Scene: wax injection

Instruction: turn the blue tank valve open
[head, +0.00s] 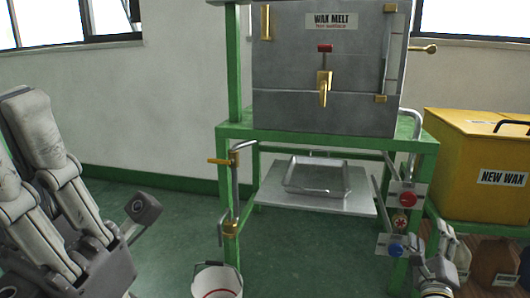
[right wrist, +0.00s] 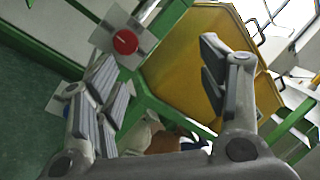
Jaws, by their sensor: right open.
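The blue tank valve is a round blue knob (head: 396,250) on a pale plate, low on the right side of the green stand. In the right wrist view, a sliver of the blue knob (right wrist: 66,111) shows at the left, mostly behind a finger. My right gripper (head: 441,262) is to the right of the knob in the head view. Its fingers are spread, with nothing between them, in the right wrist view (right wrist: 165,88). No contact with the knob can be made out.
A red knob (head: 408,199) sits above the blue one, and shows in the wrist view (right wrist: 125,41). The grey wax melt tank (head: 290,75) tops the green stand (head: 235,132). A yellow new wax bin (head: 460,165) stands right. A white bucket (head: 214,284) stands lower left of the stand.

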